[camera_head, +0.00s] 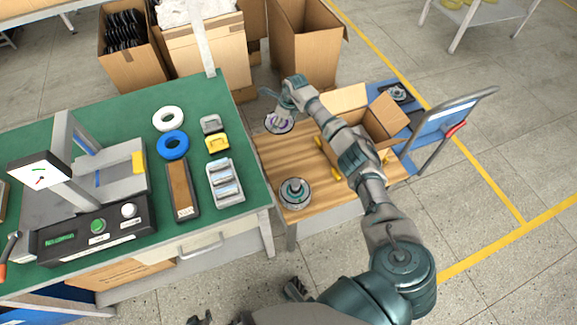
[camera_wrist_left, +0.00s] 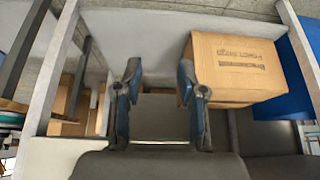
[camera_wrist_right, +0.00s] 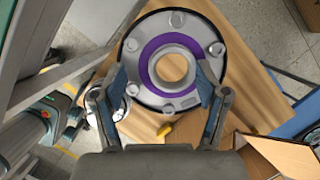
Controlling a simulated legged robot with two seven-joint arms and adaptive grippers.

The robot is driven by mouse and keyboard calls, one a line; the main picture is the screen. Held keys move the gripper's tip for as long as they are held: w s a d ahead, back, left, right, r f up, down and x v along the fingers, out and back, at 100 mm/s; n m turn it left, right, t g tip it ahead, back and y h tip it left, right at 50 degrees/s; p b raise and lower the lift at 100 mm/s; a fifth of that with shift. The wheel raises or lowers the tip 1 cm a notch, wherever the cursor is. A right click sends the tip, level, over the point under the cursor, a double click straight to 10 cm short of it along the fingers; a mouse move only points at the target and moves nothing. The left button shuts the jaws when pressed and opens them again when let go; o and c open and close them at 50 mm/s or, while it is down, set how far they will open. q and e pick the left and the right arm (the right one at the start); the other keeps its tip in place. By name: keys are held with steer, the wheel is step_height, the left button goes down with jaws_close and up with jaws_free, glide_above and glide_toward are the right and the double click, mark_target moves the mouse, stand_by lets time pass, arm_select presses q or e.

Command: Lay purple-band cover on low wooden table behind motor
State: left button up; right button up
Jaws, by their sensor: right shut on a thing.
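The purple-band cover (camera_head: 280,122) is a round metal disc with a purple ring and a centre hole. It is at the far left corner of the low wooden table (camera_head: 300,158), beyond the motor (camera_head: 295,192). The motor stands upright near the table's near left corner. My left gripper (camera_wrist_left: 159,70) is open and empty; only dark finger parts show at the head view's bottom edge.
An open cardboard box (camera_head: 365,115) and small yellow parts (camera_head: 318,142) are on the low table's right side. The green workbench (camera_head: 120,135) adjoins at left. A blue cart (camera_head: 440,120) stands at right. A closed carton (camera_wrist_left: 235,68) is ahead of the left gripper.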

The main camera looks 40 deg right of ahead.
steer(key=b, duration=0.3)
glide_above(280, 157)
step_height(280, 157, down, 7)
steer(key=f+b, duration=0.1)
steer(key=f, duration=0.2)
steer(key=f+b, duration=0.1)
steer(key=f, duration=0.2)
steer(key=f+b, duration=0.2)
steer(key=f, duration=0.1)
steer(key=shift+s+d+f, duration=0.2)
steer(key=shift+s+d, duration=0.05)
steer(key=shift+s, duration=0.05)
step_height(280, 157, down, 4)
steer(key=shift+f+b, duration=0.1)
steer(key=shift+b, duration=0.65)
steer(key=shift+f, duration=0.1)
arm_select(q)
steer(key=w+d+r+t+h, duration=0.1)
steer(key=w+r+t, duration=0.4)
steer(key=r, duration=0.5)
steer(key=w+d+r+t+h, duration=0.2)
steer(key=w+r+t, duration=0.3)
steer(key=r, duration=0.5)
steer(key=shift+w+d+r+t, duration=0.25)
steer(key=shift+d+r+t, duration=0.15)
steer(key=shift+d+t, duration=0.4)
